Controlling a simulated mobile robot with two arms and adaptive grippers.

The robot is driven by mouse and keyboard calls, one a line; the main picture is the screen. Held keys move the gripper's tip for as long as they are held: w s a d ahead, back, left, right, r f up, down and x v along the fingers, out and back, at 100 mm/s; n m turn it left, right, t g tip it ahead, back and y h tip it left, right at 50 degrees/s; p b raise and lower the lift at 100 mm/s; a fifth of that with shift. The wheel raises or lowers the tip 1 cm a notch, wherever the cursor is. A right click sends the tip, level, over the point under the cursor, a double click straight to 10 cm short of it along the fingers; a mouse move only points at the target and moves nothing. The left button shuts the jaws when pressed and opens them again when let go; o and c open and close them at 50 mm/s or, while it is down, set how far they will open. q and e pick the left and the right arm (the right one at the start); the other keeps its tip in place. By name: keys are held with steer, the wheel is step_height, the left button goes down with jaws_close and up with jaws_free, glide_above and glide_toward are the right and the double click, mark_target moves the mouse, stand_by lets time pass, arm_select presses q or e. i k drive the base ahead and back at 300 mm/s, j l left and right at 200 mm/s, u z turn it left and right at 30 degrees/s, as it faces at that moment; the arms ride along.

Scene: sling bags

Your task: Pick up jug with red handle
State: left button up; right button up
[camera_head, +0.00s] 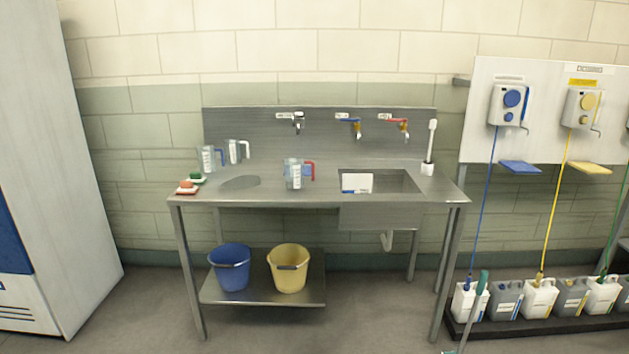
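The jug with the red handle (294,174) is clear with white markings. It stands upright on the steel table (330,196), left of the sink, with its red handle (309,170) facing right. A jug with a blue handle (206,159) and a jug with a white handle (236,151) stand further back at the left of the table. Neither of my grippers shows in the head view.
The sink (400,182) holds a white item. Taps line the backsplash, and a brush stands in a holder (427,169). Two brushes lie at the front left. A blue bucket (230,268) and a yellow bucket (289,268) stand below.

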mark_target(294, 166)
steer(key=i+j+z, duration=0.25)
steer(key=i, duration=0.2)
steer(key=i+j+z, duration=0.1)
steer(key=i+z, duration=0.15)
steer(key=i, duration=0.2)
